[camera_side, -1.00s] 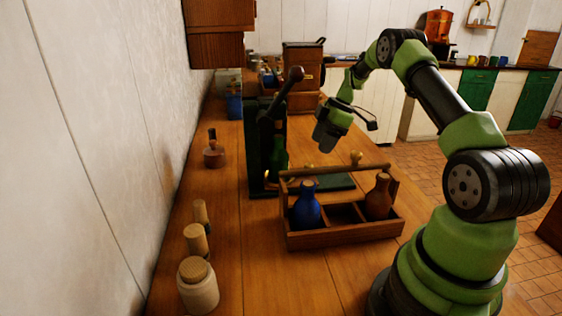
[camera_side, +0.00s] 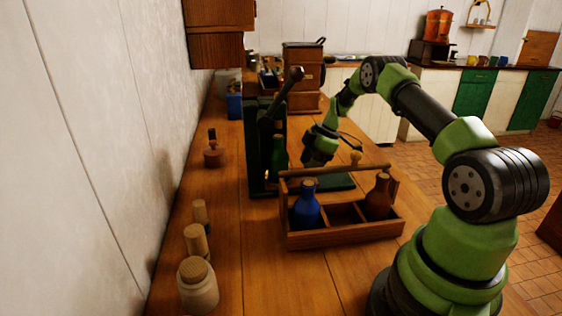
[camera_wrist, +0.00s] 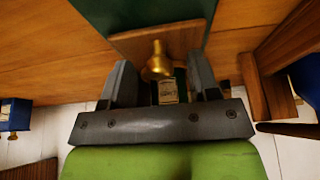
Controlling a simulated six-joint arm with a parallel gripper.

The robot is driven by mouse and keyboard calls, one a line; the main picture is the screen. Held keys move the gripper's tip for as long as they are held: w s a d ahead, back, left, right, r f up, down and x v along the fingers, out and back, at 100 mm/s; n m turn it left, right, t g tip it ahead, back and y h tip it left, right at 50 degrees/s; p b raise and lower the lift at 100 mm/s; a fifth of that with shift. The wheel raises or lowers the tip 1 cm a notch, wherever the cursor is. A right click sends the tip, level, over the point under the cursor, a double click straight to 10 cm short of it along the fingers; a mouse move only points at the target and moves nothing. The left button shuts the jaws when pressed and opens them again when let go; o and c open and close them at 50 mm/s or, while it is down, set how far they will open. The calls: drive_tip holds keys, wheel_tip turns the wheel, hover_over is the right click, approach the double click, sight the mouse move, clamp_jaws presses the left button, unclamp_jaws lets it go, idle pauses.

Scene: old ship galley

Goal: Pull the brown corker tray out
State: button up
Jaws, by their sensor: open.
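The dark green corker (camera_side: 262,150) with its raised lever stands on the wooden counter, a green bottle (camera_side: 279,150) at its front. In the wrist view a brown wooden panel (camera_wrist: 187,37), apparently the corker tray, lies beside a green surface and carries a brass knob (camera_wrist: 157,62). My gripper (camera_wrist: 160,72) is open, with one finger on either side of the knob and visible gaps to it. In the side view my gripper (camera_side: 320,163) is low in front of the corker, behind the bottle carrier. The brown tray is not clearly visible there.
A wooden bottle carrier (camera_side: 345,239) with a blue bottle (camera_side: 306,208) and a brown bottle (camera_side: 379,200) stands close in front of my gripper. A wooden cabinet (camera_side: 303,80) stands behind.

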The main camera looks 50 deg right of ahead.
drive_tip(key=c, duration=0.9)
drive_tip(key=shift+s+d, duration=3.85)
drive_tip(key=shift+d, duration=0.05)
drive_tip(key=o, duration=0.9)
drive_tip(key=shift+r, duration=0.1)
wheel_tip(320, 180, up, 7)
